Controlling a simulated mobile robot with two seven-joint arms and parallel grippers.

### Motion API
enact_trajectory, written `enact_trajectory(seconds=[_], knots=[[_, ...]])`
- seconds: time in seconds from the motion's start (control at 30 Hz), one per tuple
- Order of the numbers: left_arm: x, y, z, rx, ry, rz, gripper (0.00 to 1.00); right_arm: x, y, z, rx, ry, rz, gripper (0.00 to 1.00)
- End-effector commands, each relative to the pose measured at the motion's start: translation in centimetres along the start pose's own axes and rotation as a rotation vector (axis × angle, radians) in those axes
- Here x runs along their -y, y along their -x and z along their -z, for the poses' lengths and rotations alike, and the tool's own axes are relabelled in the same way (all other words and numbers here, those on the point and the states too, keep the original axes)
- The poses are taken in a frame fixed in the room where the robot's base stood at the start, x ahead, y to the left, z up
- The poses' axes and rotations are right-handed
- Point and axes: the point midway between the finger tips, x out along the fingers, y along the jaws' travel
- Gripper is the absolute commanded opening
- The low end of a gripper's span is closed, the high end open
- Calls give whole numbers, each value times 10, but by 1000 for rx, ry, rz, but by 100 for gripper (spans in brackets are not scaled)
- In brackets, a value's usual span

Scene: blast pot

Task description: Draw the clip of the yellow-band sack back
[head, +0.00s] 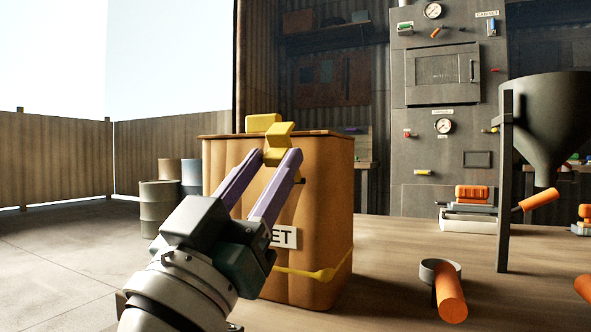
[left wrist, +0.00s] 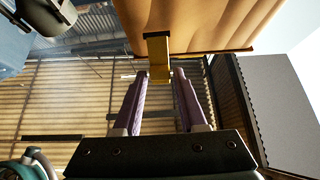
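The sack (head: 315,190) is tall and brown, with a yellow band (head: 318,273) low around it and a white label (head: 284,237), partly hidden, ending in "ET". Its yellow clip (head: 279,133) sits at the front top edge. The clip also shows in the left wrist view (left wrist: 158,55), with the sack (left wrist: 205,22) behind it. My left gripper (head: 278,156) has its purple fingertips (left wrist: 160,76) on either side of the clip's lower end. Whether they press on it or leave a thin gap is unclear. My right gripper is not in view.
A yellow block (head: 263,122) lies on the sack's top. To the right are a dark hopper (head: 548,110) on a post, a grey cabinet (head: 440,150) with gauges, and an orange-handled ring (head: 441,275). Drums (head: 160,205) stand behind at left. Open floor lies at left.

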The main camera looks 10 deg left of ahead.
Motion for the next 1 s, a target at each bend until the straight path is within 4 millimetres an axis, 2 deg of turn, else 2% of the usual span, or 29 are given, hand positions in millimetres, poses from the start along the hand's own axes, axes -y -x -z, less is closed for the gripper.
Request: enact_trajectory(seconds=[0.03, 0.17, 0.47, 0.57, 0.8, 1.0], knots=[[0, 0, 0, 0, 0, 0, 48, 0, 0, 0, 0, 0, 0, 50], [0, 0, 0, 0, 0, 0, 62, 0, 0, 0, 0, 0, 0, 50], [0, 3, 0, 1, -1, 0, 62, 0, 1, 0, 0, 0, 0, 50], [0, 14, 0, 3, -3, 0, 62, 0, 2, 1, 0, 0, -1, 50], [0, 63, -1, 7, -2, -1, 62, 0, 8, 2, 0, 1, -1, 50], [0, 92, 0, 3, -1, 0, 62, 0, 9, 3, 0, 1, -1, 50]])
